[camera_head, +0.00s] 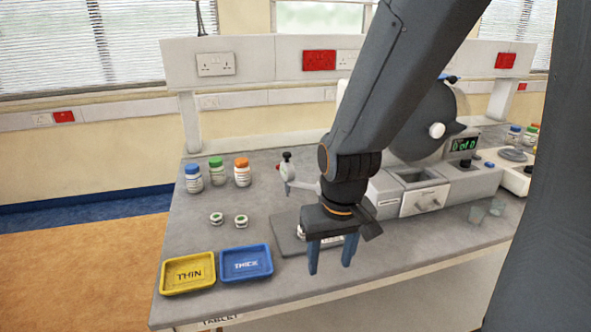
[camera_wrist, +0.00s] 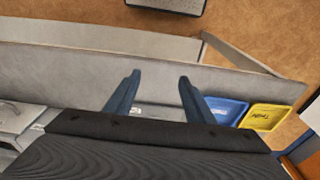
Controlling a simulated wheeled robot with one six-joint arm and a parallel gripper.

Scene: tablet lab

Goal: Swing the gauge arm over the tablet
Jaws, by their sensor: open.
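The gauge (camera_head: 287,170), with a dark top and a pale arm reaching right, stands on the bench behind a grey plate (camera_head: 287,240). My gripper and forearm cover much of the gauge's right side and the plate. A small pale item (camera_head: 301,231) shows on the plate beside my gripper; I cannot tell if it is the tablet. My gripper (camera_head: 330,264) points down, open and empty, in front of the gauge near the bench's front edge. In the wrist view my gripper (camera_wrist: 160,78) has its fingers spread, with nothing gripped between them.
A yellow THIN tray (camera_head: 188,273) and a blue THICK tray (camera_head: 246,263) lie at the front left. Two small green-and-white items (camera_head: 229,220) sit behind them. Capped bottles (camera_head: 217,173) stand farther back. A grey machine with a drawer (camera_head: 425,199) is at right, with small glasses nearby.

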